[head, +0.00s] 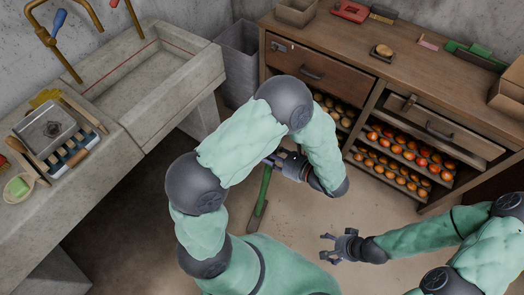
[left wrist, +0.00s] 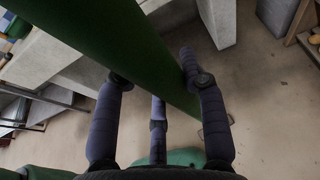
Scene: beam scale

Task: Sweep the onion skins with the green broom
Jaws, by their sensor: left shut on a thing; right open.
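The green broom (head: 263,190) slants down to the floor in the middle of the head view. Its lower end is near the floor; I cannot tell whether it touches. My left gripper (head: 275,163) is shut on the upper part of its handle, partly hidden by my arm. In the left wrist view the thick green handle (left wrist: 130,45) runs between the fingers of the left gripper (left wrist: 155,72). My right gripper (head: 328,247) is open and empty above the floor, right of the broom. Faint dark specks lie on the floor near the broom; I cannot tell whether they are onion skins.
A stone sink counter (head: 110,120) fills the left side. A wooden cabinet (head: 350,50) with shelves of onions (head: 400,160) stands at the back right. A grey bin (head: 238,65) stands between them. The floor (head: 300,225) between my grippers looks mostly clear.

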